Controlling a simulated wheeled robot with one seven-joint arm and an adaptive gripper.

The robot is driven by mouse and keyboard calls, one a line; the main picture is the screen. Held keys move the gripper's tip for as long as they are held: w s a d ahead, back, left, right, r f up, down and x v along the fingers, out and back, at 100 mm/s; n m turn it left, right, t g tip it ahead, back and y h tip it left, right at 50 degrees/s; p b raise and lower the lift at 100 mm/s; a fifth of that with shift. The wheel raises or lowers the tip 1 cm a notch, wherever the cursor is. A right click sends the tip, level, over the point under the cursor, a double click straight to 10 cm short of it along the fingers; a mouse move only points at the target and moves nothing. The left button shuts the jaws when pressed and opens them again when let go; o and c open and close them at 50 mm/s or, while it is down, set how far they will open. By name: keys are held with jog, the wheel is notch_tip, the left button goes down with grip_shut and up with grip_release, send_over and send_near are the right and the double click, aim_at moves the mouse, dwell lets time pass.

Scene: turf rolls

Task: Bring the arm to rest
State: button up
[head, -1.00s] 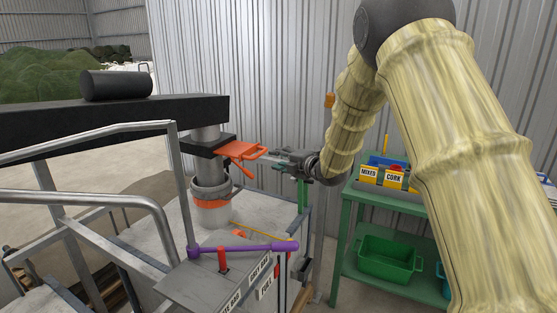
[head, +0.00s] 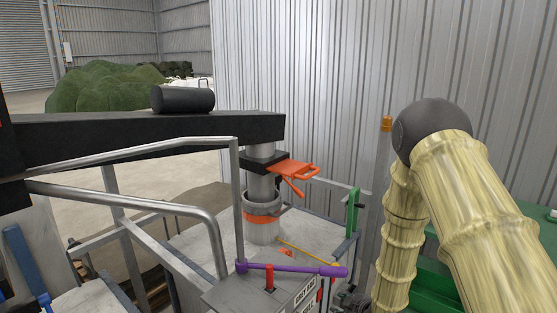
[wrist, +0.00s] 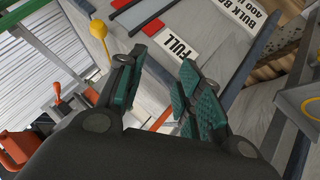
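My gripper (wrist: 158,82) shows in the wrist view. Its two green-padded fingers are apart, with nothing held between them. Past the fingertips lies a grey panel with a white label reading FULL (wrist: 178,50) and another label (wrist: 240,15) that starts with BULK. In the head view my yellow-sleeved arm (head: 395,235) hangs down at the right, folded at a dark joint. I cannot make out the gripper clearly there, near the bottom edge.
An orange-handled clamp (head: 290,168) sits on the grey post under a black beam (head: 130,135). A purple lever (head: 290,270) lies over the labelled panel. Metal rails (head: 150,205) stand at the left. A green shelf unit (head: 430,270) is partly behind my arm.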

jog(key=s+d+f+m+g+h, duration=0.1)
jog(key=s+f+m+g, duration=0.15)
jog(key=s+f, duration=0.65)
jog(key=s+f+m+g+h, duration=0.15)
jog(key=s+f+m, duration=0.25)
jog(key=s, duration=0.8)
jog(key=s+f+m+g, duration=0.2)
jog(key=s+m, duration=0.1)
jog(key=s, duration=0.9)
jog(key=s+d+f+m+g, duration=0.1)
jog(key=s+m+g, duration=0.2)
jog(key=s, duration=0.9)
jog(key=shift+s+f+h, duration=0.25)
jog(key=shift+f+h, duration=0.1)
